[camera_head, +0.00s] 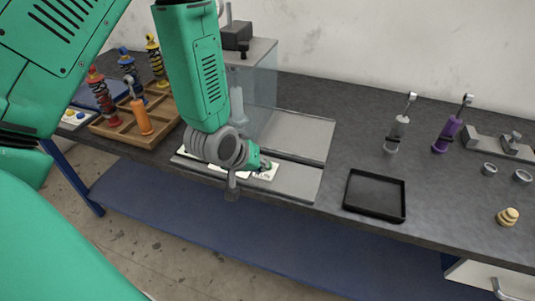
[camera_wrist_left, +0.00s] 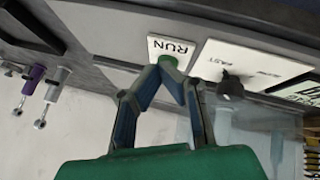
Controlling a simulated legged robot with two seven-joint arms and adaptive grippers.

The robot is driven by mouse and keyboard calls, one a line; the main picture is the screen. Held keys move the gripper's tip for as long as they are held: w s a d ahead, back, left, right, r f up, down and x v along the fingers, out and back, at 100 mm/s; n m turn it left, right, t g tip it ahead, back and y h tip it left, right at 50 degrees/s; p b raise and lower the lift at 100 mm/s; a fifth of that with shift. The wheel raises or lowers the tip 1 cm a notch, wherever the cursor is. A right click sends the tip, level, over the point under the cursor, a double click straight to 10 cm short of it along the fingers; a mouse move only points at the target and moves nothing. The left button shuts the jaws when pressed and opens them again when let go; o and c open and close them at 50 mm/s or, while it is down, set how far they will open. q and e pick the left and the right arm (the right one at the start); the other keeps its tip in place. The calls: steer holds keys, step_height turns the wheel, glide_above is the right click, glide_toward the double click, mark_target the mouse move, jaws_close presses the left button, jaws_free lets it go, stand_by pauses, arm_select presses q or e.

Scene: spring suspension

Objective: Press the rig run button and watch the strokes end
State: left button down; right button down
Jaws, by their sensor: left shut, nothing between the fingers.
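The test rig (camera_head: 300,137) stands on the dark bench with a grey base and a clear guard. On its front strip is a white RUN plate (camera_head: 271,172), which also shows in the left wrist view (camera_wrist_left: 184,48). The green run button (camera_wrist_left: 168,61) sits on that plate, partly hidden by my fingertips. My left gripper (camera_head: 264,164) is shut and empty, its tips right at the button in the left wrist view (camera_wrist_left: 173,70). I cannot tell whether the button is pushed down. A black knob (camera_wrist_left: 230,86) sits on the FAST/SLOW plate (camera_wrist_left: 255,64). My right gripper is out of view.
A wooden rack (camera_head: 110,130) with several coloured dampers stands at left. Right of the rig are an empty black tray (camera_head: 375,214), a grey damper (camera_head: 396,133), a purple damper (camera_head: 447,133), small rings (camera_head: 489,169) and a yellow stack (camera_head: 508,217).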

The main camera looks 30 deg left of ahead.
arm_select(q)
steer(key=w+a+r+n+t+p, duration=0.1)
steer(key=w+r+t, duration=0.1)
steer(key=w+r, duration=0.3)
step_height(320, 180, up, 3)
steer(key=shift+w+a+f+n, duration=0.1)
steer(key=shift+w+a+n, duration=0.05)
steer(key=shift+a+n, duration=0.25)
steer(key=shift+d, duration=0.15)
step_height(320, 180, down, 8)
steer(key=b, duration=0.7)
steer(key=shift+r, duration=0.2)
steer(key=shift+f, duration=0.5)
steer(key=shift+d+f+b, duration=0.1)
steer(key=shift+f+b, duration=0.05)
steer(key=shift+b, duration=0.15)
steer(key=shift+f, duration=0.2)
